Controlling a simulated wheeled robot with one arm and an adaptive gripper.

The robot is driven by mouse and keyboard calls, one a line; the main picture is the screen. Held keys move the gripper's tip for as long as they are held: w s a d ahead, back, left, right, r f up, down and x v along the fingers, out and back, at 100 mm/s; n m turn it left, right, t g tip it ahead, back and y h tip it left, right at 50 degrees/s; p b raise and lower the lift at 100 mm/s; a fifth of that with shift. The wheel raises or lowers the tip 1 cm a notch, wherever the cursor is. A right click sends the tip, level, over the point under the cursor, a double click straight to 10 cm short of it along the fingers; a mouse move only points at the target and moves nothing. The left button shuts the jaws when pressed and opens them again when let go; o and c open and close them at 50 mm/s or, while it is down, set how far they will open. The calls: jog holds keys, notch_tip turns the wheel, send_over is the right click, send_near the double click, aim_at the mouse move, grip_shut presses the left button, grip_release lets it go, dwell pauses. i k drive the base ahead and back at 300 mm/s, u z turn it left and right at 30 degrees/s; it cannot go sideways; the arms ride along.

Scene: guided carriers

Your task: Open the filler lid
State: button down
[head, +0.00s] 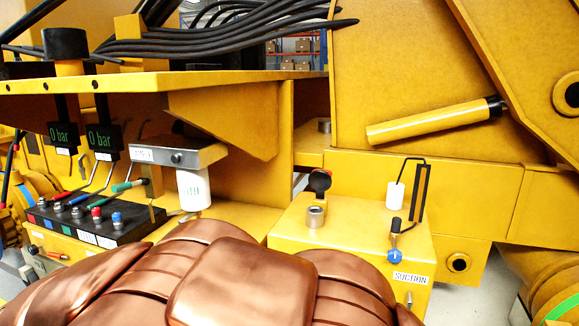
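The yellow tank (345,235) stands right of centre, with a "SUCTION" label (411,278) on its front. A short silver filler neck (315,217) rises from its top, with its round upper end showing. A round black lid (320,180) stands raised behind and above the neck, apart from its mouth, so the filler looks open. The lid's hinge is too small to make out. My gripper is not in view. Copper-coloured rounded parts of my own body fill the bottom middle and hide the tank's lower left.
A white filter (194,188) and a lever block (95,217) are at left. A yellow beam (150,82) overhangs the left side.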

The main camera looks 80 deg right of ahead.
aim_at(320, 180)
jog(key=i, duration=1.05)
jog(key=z, duration=1.65)
